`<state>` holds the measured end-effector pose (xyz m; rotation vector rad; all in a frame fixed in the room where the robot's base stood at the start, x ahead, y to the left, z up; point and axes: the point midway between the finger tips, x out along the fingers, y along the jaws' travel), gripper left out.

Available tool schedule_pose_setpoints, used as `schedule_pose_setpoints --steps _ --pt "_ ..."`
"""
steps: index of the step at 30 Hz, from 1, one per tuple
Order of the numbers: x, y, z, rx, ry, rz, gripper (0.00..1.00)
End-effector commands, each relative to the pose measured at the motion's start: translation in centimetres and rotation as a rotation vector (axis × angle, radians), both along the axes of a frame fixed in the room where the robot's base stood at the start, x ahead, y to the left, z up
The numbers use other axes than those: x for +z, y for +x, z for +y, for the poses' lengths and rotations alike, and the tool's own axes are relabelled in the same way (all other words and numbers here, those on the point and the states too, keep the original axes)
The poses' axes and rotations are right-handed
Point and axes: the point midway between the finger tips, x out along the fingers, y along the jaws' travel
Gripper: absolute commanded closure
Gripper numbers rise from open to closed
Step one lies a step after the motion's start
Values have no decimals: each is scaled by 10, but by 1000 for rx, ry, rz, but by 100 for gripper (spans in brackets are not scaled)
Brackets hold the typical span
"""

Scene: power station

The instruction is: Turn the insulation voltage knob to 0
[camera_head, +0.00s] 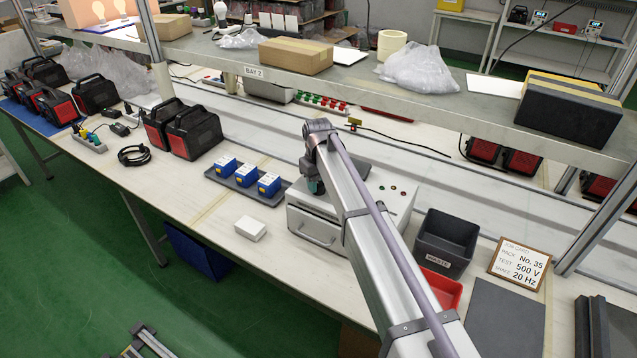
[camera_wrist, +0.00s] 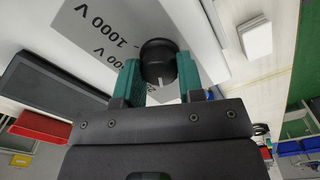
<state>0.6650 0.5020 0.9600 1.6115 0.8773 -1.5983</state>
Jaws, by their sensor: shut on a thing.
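The tester is a pale box (camera_head: 312,228) with a front handle, on the bench in the head view. My gripper (camera_head: 313,186) is over its top, and my arm hides much of it. In the wrist view, my gripper (camera_wrist: 158,78) has its two teal fingers on either side of a round black knob (camera_wrist: 158,50), shut on it. A small pale mark shows at the knob's lower edge. The knob's exact setting cannot be told.
Blue packs on a dark tray (camera_head: 240,184) stand left of the tester. A white block (camera_head: 250,230) lies in front. A grey waste bin (camera_head: 447,240) and a red tray (camera_head: 440,288) are to the right. A job card (camera_head: 519,263) reads 500 V. A shelf (camera_head: 380,95) runs behind.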

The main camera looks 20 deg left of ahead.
Motion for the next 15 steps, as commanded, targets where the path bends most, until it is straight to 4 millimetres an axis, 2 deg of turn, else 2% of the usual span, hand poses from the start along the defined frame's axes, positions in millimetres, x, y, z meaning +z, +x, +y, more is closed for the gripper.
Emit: schedule_pose_setpoints --steps 1,2,3,9,15 --pt "0 0 0 1 0 0 88" --pt "0 0 0 1 -1 1 62" --pt "0 0 0 0 -1 1 58" --pt "0 0 0 0 0 0 39" --pt "0 0 0 -1 0 0 39"
